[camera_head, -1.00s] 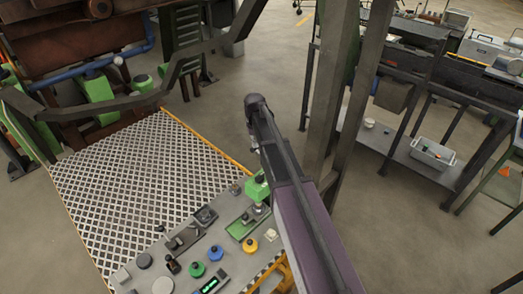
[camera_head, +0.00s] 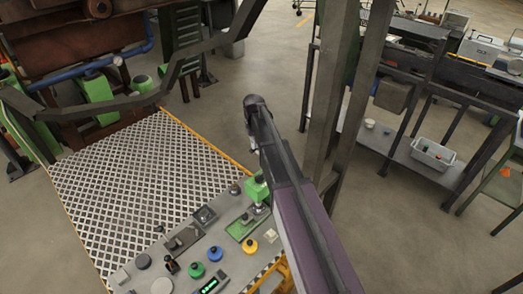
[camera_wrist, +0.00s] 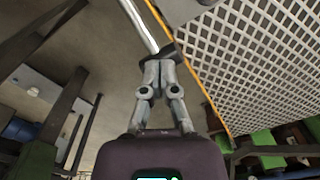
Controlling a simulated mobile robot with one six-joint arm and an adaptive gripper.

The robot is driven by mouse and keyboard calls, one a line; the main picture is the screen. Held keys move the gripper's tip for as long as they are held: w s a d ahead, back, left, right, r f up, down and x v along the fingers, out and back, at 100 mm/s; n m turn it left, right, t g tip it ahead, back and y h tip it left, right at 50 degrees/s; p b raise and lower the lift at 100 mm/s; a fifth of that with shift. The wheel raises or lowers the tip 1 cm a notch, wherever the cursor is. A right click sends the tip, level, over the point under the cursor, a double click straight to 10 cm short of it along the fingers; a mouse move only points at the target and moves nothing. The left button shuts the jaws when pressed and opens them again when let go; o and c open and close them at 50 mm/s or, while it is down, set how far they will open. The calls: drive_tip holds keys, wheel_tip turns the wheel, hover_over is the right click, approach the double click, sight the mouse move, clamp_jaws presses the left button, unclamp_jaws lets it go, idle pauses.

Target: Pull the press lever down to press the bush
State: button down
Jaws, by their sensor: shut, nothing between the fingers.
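The green press (camera_head: 257,188) stands on its green base (camera_head: 243,227) at the right side of the grey panel, partly hidden behind my arm. In the wrist view, a bright silver rod (camera_wrist: 138,25), which looks like the press lever, runs from the top edge down to the fingertips. My gripper (camera_wrist: 158,63) is shut and empty, with its tips at or very near the rod's lower end beside a dark piece. I cannot tell whether they touch. In the head view my arm hides most of the gripper. The bush cannot be made out.
The grey panel (camera_head: 140,270) carries a blue button (camera_head: 215,253), a yellow button (camera_head: 250,246) and several other controls. A white lattice plate (camera_head: 135,185) lies beyond it. A dark steel post (camera_head: 330,110) stands close to the right of my arm.

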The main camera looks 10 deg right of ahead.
drive_tip(key=shift+w+a+f+b, duration=0.1)
drive_tip(key=shift+w+f+b, duration=0.1)
drive_tip(key=shift+f+b, duration=0.45)
drive_tip(key=shift+w+a+f+b, duration=0.1)
drive_tip(key=shift+w+f+b, duration=0.05)
drive_tip(key=shift+f+b, duration=0.4)
idle(1.4)
drive_tip(key=shift+f+b, duration=1.45)
drive_tip(key=shift+f, duration=0.05)
idle(2.3)
drive_tip(key=shift+r, duration=0.15)
drive_tip(key=shift+w+r+p, duration=0.15)
drive_tip(key=shift+r+p, duration=4.5)
drive_tip(key=shift+p, duration=0.2)
